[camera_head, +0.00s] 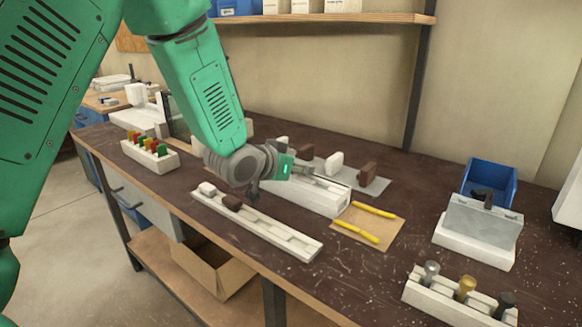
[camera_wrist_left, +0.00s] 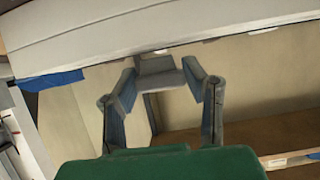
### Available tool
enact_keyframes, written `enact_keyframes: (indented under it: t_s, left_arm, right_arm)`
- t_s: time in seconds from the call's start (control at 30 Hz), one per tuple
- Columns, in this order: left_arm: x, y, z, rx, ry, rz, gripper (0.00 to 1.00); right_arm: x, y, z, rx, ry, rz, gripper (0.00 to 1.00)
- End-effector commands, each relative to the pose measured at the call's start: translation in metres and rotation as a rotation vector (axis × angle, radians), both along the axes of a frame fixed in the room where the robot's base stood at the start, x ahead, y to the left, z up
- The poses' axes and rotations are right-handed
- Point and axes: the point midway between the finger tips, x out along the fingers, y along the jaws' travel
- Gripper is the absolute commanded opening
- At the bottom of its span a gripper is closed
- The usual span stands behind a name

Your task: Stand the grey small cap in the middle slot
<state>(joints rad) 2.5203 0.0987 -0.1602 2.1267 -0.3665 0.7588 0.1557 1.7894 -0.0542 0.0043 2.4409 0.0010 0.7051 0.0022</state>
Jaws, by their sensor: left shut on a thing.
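In the head view this piece is too small to make out against the block. I cannot tell which slot is the middle one. My right gripper is not in view.
Behind the block, a grey mat (camera_head: 372,187) carries white and brown pieces. A blue bin (camera_head: 490,180), a grey-white fixture (camera_head: 478,232) and a holder (camera_head: 440,296) stand farther right. A rack (camera_head: 150,155) stands left.

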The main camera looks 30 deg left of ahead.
Motion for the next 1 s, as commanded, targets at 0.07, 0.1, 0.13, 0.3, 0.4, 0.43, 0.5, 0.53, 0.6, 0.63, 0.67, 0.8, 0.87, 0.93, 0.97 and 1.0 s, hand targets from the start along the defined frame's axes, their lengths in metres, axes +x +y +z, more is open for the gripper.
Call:
enact_keyframes:
  t_s: [0.07, 0.1, 0.13, 0.3, 0.4, 0.43, 0.5, 0.53, 0.6, 0.63, 0.67, 0.8, 0.87, 0.93, 0.97, 1.0]
  left_arm:
    - [0.0, 0.003, -0.002, -0.005, 0.0, 0.001, 0.26]
    - [0.0, 0.004, -0.003, -0.007, 0.001, 0.001, 0.26]
    - [0.0, 0.005, -0.003, -0.008, 0.001, 0.002, 0.26]
    - [0.0, 0.01, -0.005, -0.014, 0.0, 0.004, 0.26]
    - [0.0, 0.009, -0.004, -0.013, 0.001, 0.004, 0.26]
    - [0.0, 0.007, -0.004, -0.011, 0.001, 0.003, 0.26]
    - [0.0, 0.004, -0.003, -0.007, 0.001, 0.001, 0.26]
    - [0.0, 0.004, -0.002, -0.006, 0.001, 0.001, 0.26]
    - [0.0, 0.001, -0.001, -0.004, 0.0, 0.001, 0.26]
    - [0.0, 0.0, -0.001, -0.003, 0.0, 0.001, 0.26]
    - [0.0, 0.0, -0.001, -0.002, 0.0, 0.002, 0.26]
    - [0.0, 0.003, 0.0, -0.003, 0.0, 0.001, 0.26]
    - [0.0, 0.006, -0.001, -0.005, 0.0, 0.001, 0.26]
    - [0.0, 0.01, -0.002, -0.008, 0.001, 0.004, 0.26]
    - [0.0, 0.011, -0.002, -0.008, 0.001, 0.004, 0.26]
    - [0.0, 0.013, -0.003, -0.009, 0.001, 0.003, 0.26]
  right_arm:
    - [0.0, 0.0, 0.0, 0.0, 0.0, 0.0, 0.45]
    - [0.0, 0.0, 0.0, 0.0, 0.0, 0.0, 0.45]
    - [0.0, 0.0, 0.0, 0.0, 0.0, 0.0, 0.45]
    - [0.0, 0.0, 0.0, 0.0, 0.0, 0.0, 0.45]
    - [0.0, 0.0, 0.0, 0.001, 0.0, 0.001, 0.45]
    - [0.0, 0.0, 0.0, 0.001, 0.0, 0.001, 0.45]
    - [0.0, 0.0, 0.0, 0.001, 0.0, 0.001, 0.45]
    - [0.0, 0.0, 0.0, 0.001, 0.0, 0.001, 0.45]
    - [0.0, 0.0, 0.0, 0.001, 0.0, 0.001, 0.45]
    - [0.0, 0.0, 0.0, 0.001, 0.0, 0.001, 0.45]
    - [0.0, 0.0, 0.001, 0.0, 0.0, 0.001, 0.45]
    - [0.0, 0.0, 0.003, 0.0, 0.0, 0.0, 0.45]
    - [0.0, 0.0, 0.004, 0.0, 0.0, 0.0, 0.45]
    - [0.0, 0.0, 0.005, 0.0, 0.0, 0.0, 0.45]
    - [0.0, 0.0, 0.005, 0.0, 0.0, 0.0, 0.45]
    - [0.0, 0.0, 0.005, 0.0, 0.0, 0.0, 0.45]
